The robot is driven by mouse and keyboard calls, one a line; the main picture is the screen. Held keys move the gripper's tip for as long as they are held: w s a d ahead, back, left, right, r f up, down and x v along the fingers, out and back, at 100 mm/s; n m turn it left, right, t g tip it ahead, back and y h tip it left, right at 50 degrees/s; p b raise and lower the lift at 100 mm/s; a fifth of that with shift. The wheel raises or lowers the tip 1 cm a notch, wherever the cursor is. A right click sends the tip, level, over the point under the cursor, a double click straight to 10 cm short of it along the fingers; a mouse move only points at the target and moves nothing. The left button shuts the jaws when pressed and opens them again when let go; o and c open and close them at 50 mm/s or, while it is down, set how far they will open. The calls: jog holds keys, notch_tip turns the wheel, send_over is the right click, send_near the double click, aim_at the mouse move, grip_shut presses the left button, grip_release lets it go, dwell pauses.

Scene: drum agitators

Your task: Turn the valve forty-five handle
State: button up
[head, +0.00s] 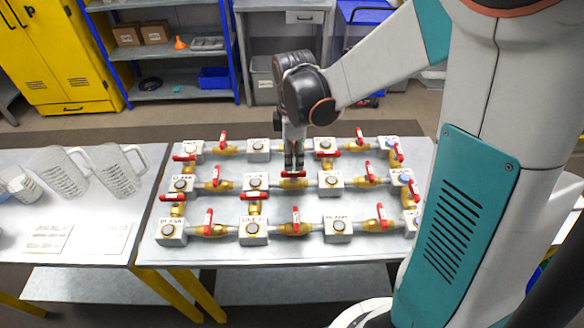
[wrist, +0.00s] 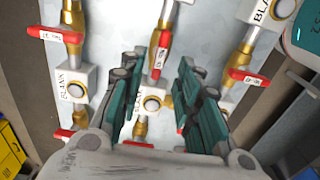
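Red valve handles with small white tags sit on brass valves across a pipe grid. The tag writing is too small to read, so I cannot tell which is the valve forty-five handle. My gripper (head: 293,163) points down over the middle row, just above a red handle (head: 293,174). In the wrist view my gripper (wrist: 157,63) is open, with its two teal fingers apart. Another red handle is partly hidden by the right finger.
White blocks with round fittings, such as one marked BLANK (wrist: 72,86), join the pipes on a grey table (head: 290,254). Neighbouring handles, including one at the front (head: 295,219), stand close by. Measuring jugs (head: 117,172) stand on the left table.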

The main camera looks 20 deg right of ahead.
aim_at(294, 172)
jog(key=shift+f+b, duration=0.55)
jog(key=shift+f, duration=2.05)
grip_shut()
